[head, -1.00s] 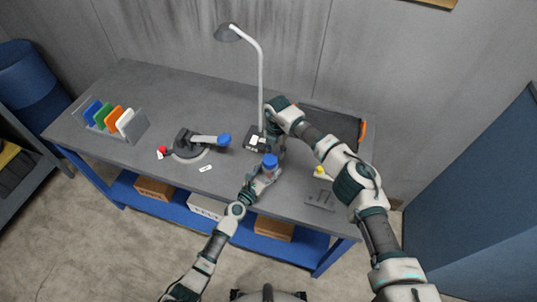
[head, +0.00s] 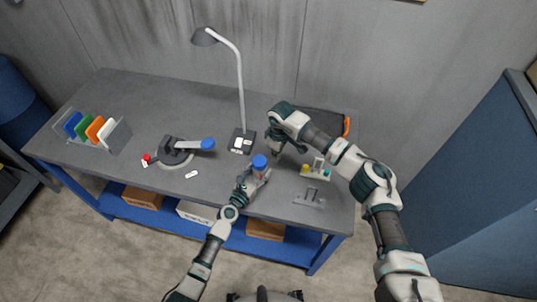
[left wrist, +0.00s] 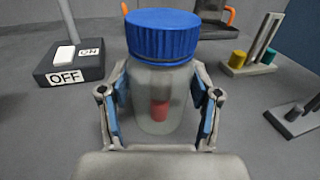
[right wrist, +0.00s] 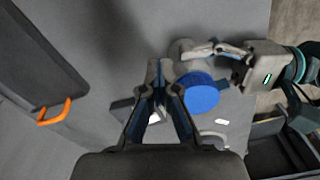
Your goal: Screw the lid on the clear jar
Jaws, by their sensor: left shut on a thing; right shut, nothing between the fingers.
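The clear jar (left wrist: 160,95) stands upright between the fingers of my left gripper (left wrist: 160,112), which is shut on its sides. A red piece (left wrist: 160,109) shows inside it. The ribbed blue lid (left wrist: 164,36) sits level on the jar's mouth; how tightly it is turned I cannot tell. In the head view the lid (head: 259,161) and my left gripper (head: 254,180) are near the bench's front edge. My right gripper (right wrist: 161,68) is shut and empty, just beside the lid (right wrist: 203,94) and apart from it in the head view (head: 276,149).
The lamp's base with a switch marked OFF (left wrist: 68,64) stands behind the jar. A clamp-like device with a blue end (head: 207,144) and a rack of coloured plates (head: 98,143) are farther left. A small stand with coloured pegs (head: 315,172) and a dark tray (right wrist: 35,60) lie right.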

